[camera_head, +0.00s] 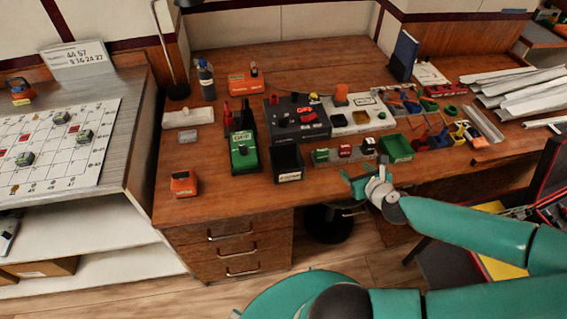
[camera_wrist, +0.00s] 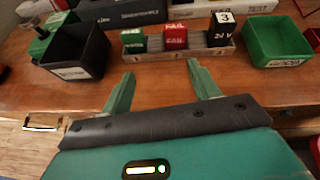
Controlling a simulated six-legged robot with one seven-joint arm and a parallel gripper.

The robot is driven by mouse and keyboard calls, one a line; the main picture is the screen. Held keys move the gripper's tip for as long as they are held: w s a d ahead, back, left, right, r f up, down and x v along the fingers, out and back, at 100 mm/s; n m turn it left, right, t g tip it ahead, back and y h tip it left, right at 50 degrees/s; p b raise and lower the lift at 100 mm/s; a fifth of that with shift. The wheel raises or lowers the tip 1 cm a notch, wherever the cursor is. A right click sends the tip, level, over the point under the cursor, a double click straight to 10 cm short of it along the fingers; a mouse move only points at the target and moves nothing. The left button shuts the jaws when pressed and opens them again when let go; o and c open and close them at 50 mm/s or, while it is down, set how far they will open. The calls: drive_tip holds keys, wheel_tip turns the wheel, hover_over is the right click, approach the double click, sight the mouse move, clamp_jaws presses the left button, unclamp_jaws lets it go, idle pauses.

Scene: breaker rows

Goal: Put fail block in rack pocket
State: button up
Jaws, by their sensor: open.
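The red fail block (camera_wrist: 175,36) shows white FAIL lettering on its top and front in the wrist view. It stands upright in the middle of the wooden rack (camera_wrist: 180,56), between a green block (camera_wrist: 133,41) and a black block with a white top marked 3 (camera_wrist: 222,32). In the head view the red block (camera_head: 345,151) is small, in the same row. My gripper (camera_wrist: 161,70) is open and empty, its fingers apart, on the near side of the rack and pointing toward it. In the head view my gripper (camera_head: 354,178) is at the desk's front edge. The pocket floors are hidden.
A black bin (camera_wrist: 78,52) stands left of the rack and a green bin (camera_wrist: 276,42) stands right of it. Behind are a black box (camera_head: 297,118) and a white box (camera_head: 358,114). The desk's front left is mostly clear apart from an orange device (camera_head: 184,184).

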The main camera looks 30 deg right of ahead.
drive_tip(key=a+f+n+g+y, duration=0.1)
drive_tip(key=a+f+n, duration=0.1)
drive_tip(key=a+n, duration=0.1)
drive_tip(key=a+f+n+g+y, duration=0.1)
drive_tip(key=a+f+n+g, duration=0.1)
drive_tip(key=a+n, duration=0.1)
drive_tip(key=a+f+n+g+y, duration=0.1)
drive_tip(key=a+n, duration=0.1)
drive_tip(key=n, duration=0.1)
drive_tip(key=shift+w+a+f+n+g+y, duration=0.1)
drive_tip(key=shift+a+f+n+g+y, duration=0.2)
drive_tip(key=shift+a+f+n+y, duration=0.1)
drive_tip(key=a+r+n+g+h, duration=0.2)
drive_tip(key=a+r+n, duration=0.4)
drive_tip(key=r+n, duration=0.4)
drive_tip(key=a+r+n+g+h, duration=0.1)
drive_tip(key=a+r+n+g, duration=0.1)
drive_tip(key=a+r+n, duration=0.5)
drive_tip(key=s+a+r+n+t+y, duration=0.1)
drive_tip(key=s+a+r+n, duration=0.1)
drive_tip(key=a+r+n, duration=0.2)
drive_tip(key=s+a+r+n+t+y, duration=0.1)
drive_tip(key=s+a+r+n, duration=0.2)
drive_tip(key=r, duration=0.8)
drive_tip(key=a+n, duration=0.2)
drive_tip(key=n, duration=0.2)
drive_tip(key=shift+a+r, duration=0.2)
drive_tip(key=shift+a, duration=0.05)
